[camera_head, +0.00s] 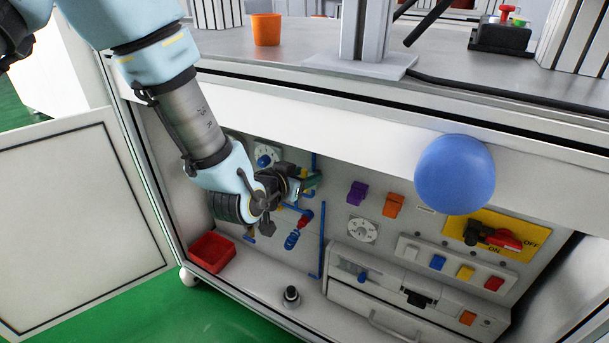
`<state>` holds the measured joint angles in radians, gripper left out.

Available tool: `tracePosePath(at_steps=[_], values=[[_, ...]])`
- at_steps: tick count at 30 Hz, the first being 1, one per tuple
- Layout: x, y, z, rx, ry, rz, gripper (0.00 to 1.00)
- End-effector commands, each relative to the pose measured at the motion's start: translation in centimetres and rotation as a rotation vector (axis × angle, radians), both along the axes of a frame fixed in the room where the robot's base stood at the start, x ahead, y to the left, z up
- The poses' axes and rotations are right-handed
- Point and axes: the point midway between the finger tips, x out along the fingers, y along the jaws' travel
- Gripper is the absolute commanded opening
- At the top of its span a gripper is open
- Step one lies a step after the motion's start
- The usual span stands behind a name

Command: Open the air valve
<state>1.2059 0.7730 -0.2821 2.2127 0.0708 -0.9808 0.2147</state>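My gripper (309,184) reaches into the open cabinet under the conveyor table, in front of the back panel. Its fingers are small and dark here, and I cannot tell whether they are open or shut. Blue air tubing (322,240) runs along the panel just right of and below my gripper. A red and blue fitting (297,232) is below the gripper, close to the tubing; it may be the air valve, but its handle position is unclear. A round white dial with a blue knob (264,160) is left of the gripper, partly hidden by my arm.
A purple switch (357,193), an orange switch (393,205) and a red rotary switch on a yellow plate (515,236) are to the right. A blue ball (455,175) shows before the table's front beam. A red bin (211,252) stands at lower left. The cabinet door (80,215) is open.

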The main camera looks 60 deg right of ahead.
Motion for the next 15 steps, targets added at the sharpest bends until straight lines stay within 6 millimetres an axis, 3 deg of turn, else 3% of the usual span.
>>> tracePosePath(at_steps=[8, 15], values=[[0.0, 0.4, 0.3, 0.0, 0.0, 0.0, 0.49], [0.0, 4.1, 1.9, 0.0, 0.0, 0.001, 0.49]])
